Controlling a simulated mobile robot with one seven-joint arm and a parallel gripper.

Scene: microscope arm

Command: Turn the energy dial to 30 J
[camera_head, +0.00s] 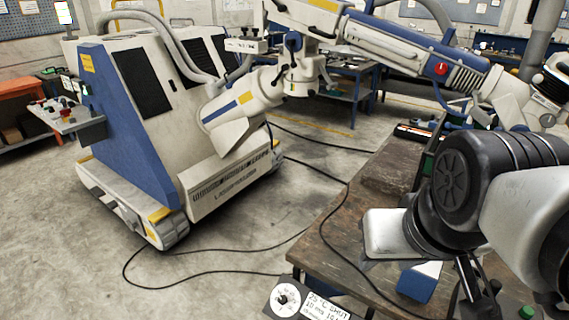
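My arm fills the right side. Slim dark parts at the lower right, right of the dial and apart from it in the picture, may be my gripper (477,292). Its fingertips are not clear, and I cannot tell whether it is open or shut.
A worn brown workbench (340,262) stands behind the dial. A blue and white block (419,281) is on it. A large blue and white machine (130,110) stands at the left, its jointed arm (400,45) reaching right overhead. Black cables (200,273) cross the open floor.

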